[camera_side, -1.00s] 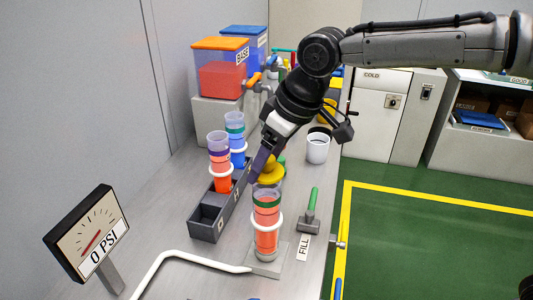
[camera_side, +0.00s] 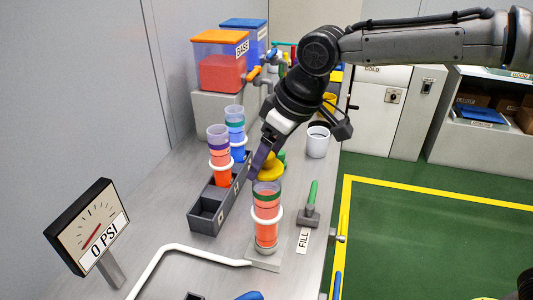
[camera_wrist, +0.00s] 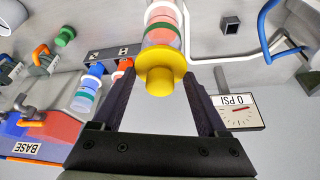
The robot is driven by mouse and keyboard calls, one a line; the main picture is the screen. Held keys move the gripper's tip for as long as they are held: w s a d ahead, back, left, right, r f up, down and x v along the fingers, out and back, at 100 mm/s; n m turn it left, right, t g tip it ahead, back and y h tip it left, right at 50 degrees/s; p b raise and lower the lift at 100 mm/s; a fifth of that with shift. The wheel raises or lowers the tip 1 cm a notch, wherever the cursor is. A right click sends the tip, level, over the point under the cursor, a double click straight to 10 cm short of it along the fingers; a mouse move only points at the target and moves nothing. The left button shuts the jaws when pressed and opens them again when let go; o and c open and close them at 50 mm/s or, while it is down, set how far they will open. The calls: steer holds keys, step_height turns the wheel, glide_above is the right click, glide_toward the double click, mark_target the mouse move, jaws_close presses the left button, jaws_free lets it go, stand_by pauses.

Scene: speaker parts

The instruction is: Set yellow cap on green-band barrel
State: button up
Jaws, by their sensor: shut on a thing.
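The green-band barrel (camera_side: 266,220) stands upright on a small pale base plate. It is clear with red-orange contents, a dark green band near the top and a white ring around its middle. The yellow cap (camera_side: 268,167) is just above its open top, slightly tilted. My gripper (camera_side: 262,170) is shut on the cap. In the wrist view the cap (camera_wrist: 160,68) sits between my two dark fingers (camera_wrist: 160,75) and covers the end of the barrel (camera_wrist: 164,18). I cannot tell whether cap and barrel touch.
A grey rack (camera_side: 208,213) on the left holds a purple-band red barrel (camera_side: 220,165) and a green-band blue barrel (camera_side: 236,135). A gauge (camera_side: 88,230) reads 0 PSI. A white hose (camera_side: 190,252) crosses the front.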

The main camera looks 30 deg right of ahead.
steer(key=shift+f, duration=0.55)
steer(key=o, duration=1.2)
steer(key=shift+o, duration=0.2)
steer(key=v, duration=1.4)
steer(key=s+d+r+m+t, duration=0.15)
steer(key=s+d, duration=0.25)
steer(key=d, duration=0.4)
steer(key=s+d+r+m, duration=0.15)
steer(key=s+d, duration=0.25)
steer(key=d, duration=0.4)
steer(key=s+d+f+m+h, duration=0.1)
steer(key=s+d+f, duration=0.2)
steer(key=s+f, duration=0.4)
steer(key=s+d+f+m+h, duration=0.1)
steer(key=s+d+f+m, duration=0.1)
steer(key=s+d+f, duration=0.2)
steer(key=s+f, duration=0.3)
steer(key=f, duration=0.3)
steer(key=shift+d, duration=0.3)
